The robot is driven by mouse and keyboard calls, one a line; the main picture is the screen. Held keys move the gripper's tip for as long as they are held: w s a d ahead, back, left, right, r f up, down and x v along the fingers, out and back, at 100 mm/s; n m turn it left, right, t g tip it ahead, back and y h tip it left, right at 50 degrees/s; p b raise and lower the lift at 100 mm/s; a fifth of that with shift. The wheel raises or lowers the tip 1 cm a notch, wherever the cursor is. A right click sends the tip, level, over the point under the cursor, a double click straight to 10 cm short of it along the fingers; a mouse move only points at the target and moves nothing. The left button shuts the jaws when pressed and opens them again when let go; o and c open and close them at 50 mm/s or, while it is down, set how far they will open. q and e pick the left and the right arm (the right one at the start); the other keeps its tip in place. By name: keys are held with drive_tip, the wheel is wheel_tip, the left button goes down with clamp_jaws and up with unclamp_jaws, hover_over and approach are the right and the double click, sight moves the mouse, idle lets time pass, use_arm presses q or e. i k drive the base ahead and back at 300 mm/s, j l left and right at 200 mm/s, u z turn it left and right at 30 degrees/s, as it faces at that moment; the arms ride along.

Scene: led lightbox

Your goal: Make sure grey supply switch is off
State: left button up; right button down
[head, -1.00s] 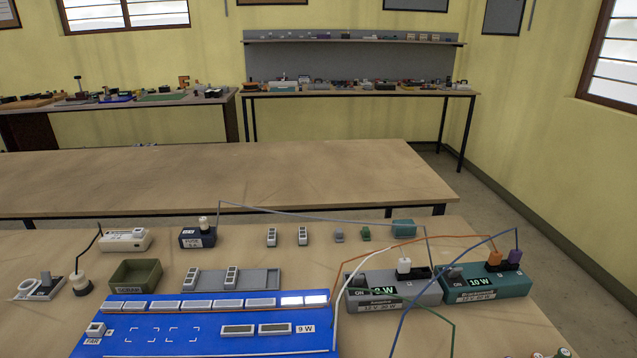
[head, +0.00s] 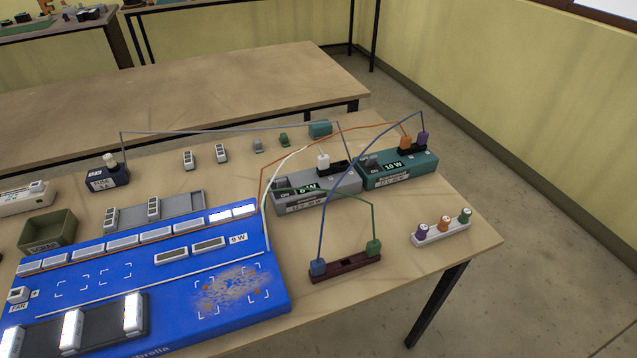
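The grey supply (head: 325,198) stands right of the blue board, beside the teal supply. Whether the switch is on or off I cannot tell from this view. A white plug (head: 323,161) sits upright at its back. Neither of my grippers is in view.
The teal supply (head: 405,172) reads 10 W, with orange and purple plugs. A dark red strip (head: 345,268) holds blue and green plugs in front. A white strip (head: 430,235) carries several coloured plugs. Wires arch over both supplies. The blue board (head: 180,285) has a brown-stained patch.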

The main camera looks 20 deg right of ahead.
sight(281, 183)
drive_tip(key=i+l, duration=0.1)
drive_tip(key=l, duration=0.6)
drive_tip(key=i+l+u, duration=0.15)
drive_tip(key=l, duration=0.6)
drive_tip(key=k+j, duration=0.05)
